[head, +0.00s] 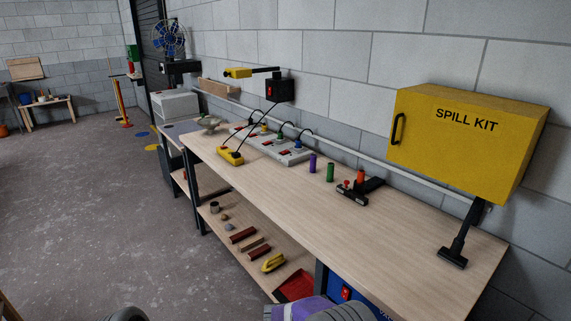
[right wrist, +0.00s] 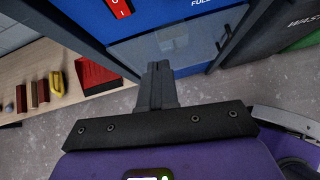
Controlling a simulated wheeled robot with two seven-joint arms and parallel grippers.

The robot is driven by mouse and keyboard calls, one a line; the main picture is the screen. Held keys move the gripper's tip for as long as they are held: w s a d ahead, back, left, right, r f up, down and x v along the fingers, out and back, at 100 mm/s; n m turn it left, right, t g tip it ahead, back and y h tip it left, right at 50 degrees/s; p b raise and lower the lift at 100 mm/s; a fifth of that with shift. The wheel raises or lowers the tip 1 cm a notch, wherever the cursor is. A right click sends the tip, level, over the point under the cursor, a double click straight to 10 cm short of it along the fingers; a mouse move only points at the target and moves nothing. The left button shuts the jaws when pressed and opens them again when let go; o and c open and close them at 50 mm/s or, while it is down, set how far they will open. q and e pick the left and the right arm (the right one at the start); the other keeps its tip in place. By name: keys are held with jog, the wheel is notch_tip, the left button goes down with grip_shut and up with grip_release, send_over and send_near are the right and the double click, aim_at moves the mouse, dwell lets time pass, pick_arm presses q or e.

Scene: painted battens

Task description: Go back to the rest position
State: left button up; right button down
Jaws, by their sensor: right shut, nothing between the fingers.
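My right gripper (right wrist: 158,70) shows in the right wrist view with its two dark fingers together and nothing between them. It points toward the front of a blue cabinet (right wrist: 150,15) with a grey clear-looking panel; I cannot tell how far apart they are. In the head view only a purple and grey part of my own arm shows at the bottom edge, and the right fingers are not visible there. My left gripper is not in either view.
A long wooden workbench (head: 400,235) runs along the wall, with a yellow spill kit box (head: 455,140) above it. Open floor (head: 90,210) lies left.

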jog(key=s+d+f+m+g+y, duration=0.1)
jog(key=s+f+m+g+y, duration=0.25)
jog(key=s+f, duration=0.6)
jog(key=s+a+f+m+y, duration=0.1)
jog(key=s+f+m+y, duration=0.2)
jog(key=s+m, duration=0.6)
jog(key=s+a+f+m+y, duration=0.2)
jog(key=s+m+y, duration=0.4)
jog(key=m, duration=0.8)
jog(key=s+f+g, duration=0.1)
jog(key=s, duration=0.2)
jog(key=shift+s+f, duration=0.2)
jog(key=shift+f, duration=0.15)
